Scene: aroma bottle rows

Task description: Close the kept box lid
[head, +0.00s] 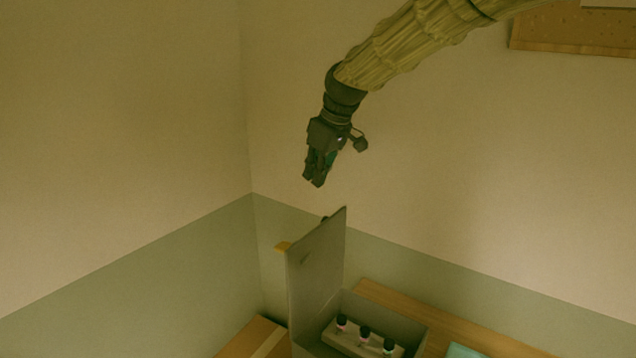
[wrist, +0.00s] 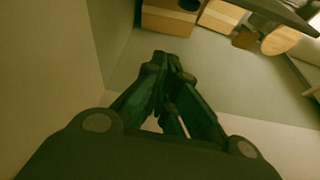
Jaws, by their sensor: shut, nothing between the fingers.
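A grey box (head: 400,328) stands at the bottom of the head view, with its lid (head: 316,265) open and standing upright on its left side. Small bottles with black caps stand in a row on a pale insert (head: 349,337) in the box. My gripper (head: 314,184) is shut and empty. It hangs in the air above the lid's upper edge, pointing down, apart from the lid. In the wrist view its fingers (wrist: 163,62) are together with nothing between them. The lower part of the box is cut off by the frame.
A wooden surface (head: 490,340) runs along the wall behind the box. A teal item (head: 462,350) lies right of the box. A wooden piece (head: 250,338) is left of it. Walls meet in a corner behind.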

